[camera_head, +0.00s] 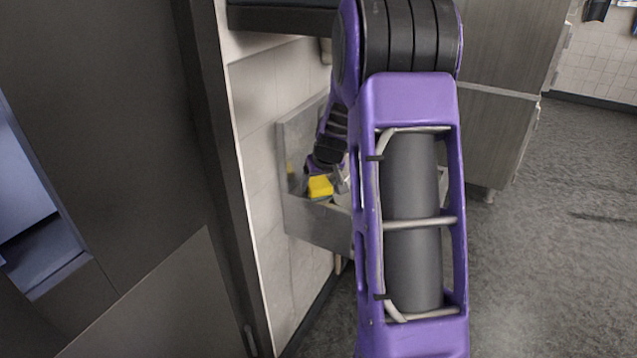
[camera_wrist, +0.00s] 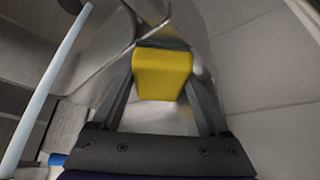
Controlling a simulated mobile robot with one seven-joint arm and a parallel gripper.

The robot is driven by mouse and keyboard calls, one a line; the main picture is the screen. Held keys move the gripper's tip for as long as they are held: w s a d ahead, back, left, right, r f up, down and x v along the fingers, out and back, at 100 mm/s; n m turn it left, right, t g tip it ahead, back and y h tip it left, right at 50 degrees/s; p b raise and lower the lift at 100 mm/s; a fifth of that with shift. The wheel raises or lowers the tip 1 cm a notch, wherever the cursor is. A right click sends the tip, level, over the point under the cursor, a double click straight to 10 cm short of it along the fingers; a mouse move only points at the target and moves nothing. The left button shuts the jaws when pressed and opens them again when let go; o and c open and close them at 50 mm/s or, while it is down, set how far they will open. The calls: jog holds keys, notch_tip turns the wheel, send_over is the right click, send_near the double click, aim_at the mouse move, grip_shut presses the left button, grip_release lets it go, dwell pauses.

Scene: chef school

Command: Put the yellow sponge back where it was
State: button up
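The yellow sponge (camera_wrist: 162,73) is between the two fingers of my gripper (camera_wrist: 161,80) in the wrist view. Both fingers appear to press against its sides, so the gripper looks shut on it. In the head view the yellow sponge (camera_head: 320,187) shows at the end of my arm, at the metal basin (camera_head: 316,226) on the wall. It appears just above or inside the basin's rim; I cannot tell whether it touches the metal. My purple arm hides the right part of the basin and most of the gripper in the head view.
The tiled wall (camera_head: 272,205) is close to the left of the basin. A dark panel (camera_head: 115,115) stands at the near left. A metal cabinet (camera_head: 500,80) stands behind on the right. The grey floor (camera_head: 565,240) is clear on the right. A pale bar (camera_wrist: 47,85) crosses the wrist view's left side.

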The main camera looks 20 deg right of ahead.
jog(key=shift+o, duration=1.4)
jog(key=shift+r, duration=0.25)
jog(key=p+v, duration=0.1)
jog(key=v, duration=1)
jog(key=shift+s+r+p, duration=0.2)
jog(key=shift+r+p, duration=0.15)
jog(key=shift+r, duration=0.05)
